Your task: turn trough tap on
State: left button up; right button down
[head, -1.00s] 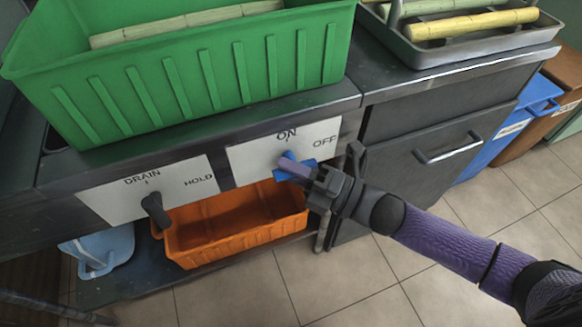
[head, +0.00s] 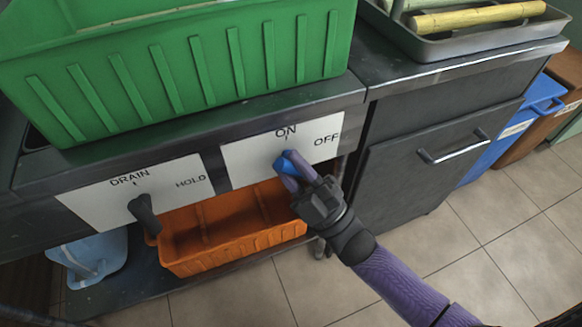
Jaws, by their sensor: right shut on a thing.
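The trough tap is a blue lever (head: 289,159) on a white plate (head: 245,163) marked ON and OFF, on the front of the counter. Its visible tip points up toward the ON mark. My right gripper (head: 291,171) is shut on the blue lever, coming from below right, and its fingers hide part of the lever. A second, black lever (head: 143,213) sits on a plate marked DRAIN and HOLD (head: 85,203) to the left. My left gripper is not in view.
A green crate (head: 180,85) stands on the counter above the plates. An orange crate (head: 215,262) and a light blue jug (head: 92,262) are on the shelf below. A grey tray (head: 430,52) with cane is at the upper right. A drawer handle (head: 455,150) sticks out right.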

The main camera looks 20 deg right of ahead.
jog(key=m+t+h, duration=0.2)
jog(key=m, duration=0.1)
jog(key=shift+m, duration=0.4)
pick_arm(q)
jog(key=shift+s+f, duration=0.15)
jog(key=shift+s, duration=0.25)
pick_arm(e)
jog(key=shift+m+t+h, duration=0.5)
jog(key=shift+m+h, duration=0.2)
jog(key=shift+m, duration=0.1)
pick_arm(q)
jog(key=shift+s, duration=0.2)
pick_arm(e)
jog(key=shift+d+m+t+h, duration=0.1)
jog(key=shift+m+t+h, duration=0.2)
jog(key=shift+m+h, duration=0.35)
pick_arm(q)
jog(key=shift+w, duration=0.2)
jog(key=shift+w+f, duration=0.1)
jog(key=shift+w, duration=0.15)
pick_arm(e)
jog(key=shift+c, duration=2.4)
grip_release()
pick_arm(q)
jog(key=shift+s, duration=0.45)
pick_arm(e)
jog(key=v, duration=1)
